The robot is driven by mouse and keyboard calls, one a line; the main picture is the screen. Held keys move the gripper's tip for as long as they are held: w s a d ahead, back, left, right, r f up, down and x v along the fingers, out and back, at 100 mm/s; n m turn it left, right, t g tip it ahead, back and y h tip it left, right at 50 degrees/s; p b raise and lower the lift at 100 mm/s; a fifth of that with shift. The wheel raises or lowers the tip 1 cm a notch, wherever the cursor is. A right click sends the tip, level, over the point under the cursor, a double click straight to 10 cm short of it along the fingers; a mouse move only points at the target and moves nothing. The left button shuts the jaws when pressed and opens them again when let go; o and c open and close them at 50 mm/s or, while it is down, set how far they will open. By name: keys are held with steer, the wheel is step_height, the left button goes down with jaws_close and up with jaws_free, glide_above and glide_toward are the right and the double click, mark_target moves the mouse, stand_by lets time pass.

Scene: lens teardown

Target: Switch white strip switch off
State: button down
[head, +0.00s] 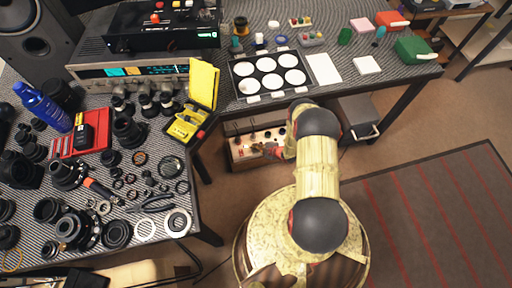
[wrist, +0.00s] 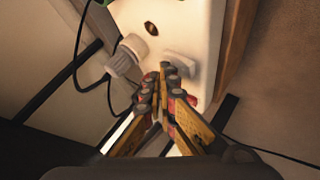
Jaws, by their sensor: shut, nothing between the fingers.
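The white strip (wrist: 195,28) fills the upper middle of the wrist view. A pale grey raised piece on it, which looks like its switch (wrist: 181,60), sits just beyond my fingertips. A grey plug (wrist: 124,58) with a black cord is in the strip, left of a dark round socket (wrist: 151,28). My gripper (wrist: 163,72) is shut and empty, its tips close to the strip beside the raised piece; I cannot tell whether they touch. In the head view my gripper (head: 271,151) is low at the strip under the table edge. The switch's position cannot be read.
The strip lies by a wooden unit (head: 238,163) beneath the patterned table (head: 225,105). A table leg (head: 203,165) stands to its left, and a grey drawer box (head: 358,117) to its right. A yellow case (head: 201,88) sits on the table above. Cords hang near the plug.

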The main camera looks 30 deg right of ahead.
steer(key=shift+r, duration=0.1)
steer(key=shift+s+r+p, duration=0.1)
steer(key=shift+r+p, duration=0.25)
steer(key=shift+r, duration=0.3)
steer(key=shift+r, duration=0.1)
steer(key=shift+s+a+r+p, duration=0.1)
steer(key=shift+s+r+p, duration=0.1)
steer(key=shift+r+p, duration=0.8)
steer(key=shift+s+a+r+p, duration=0.15)
steer(key=shift+r+p, duration=0.45)
steer(key=shift+r, duration=0.8)
steer(key=shift+d, duration=0.1)
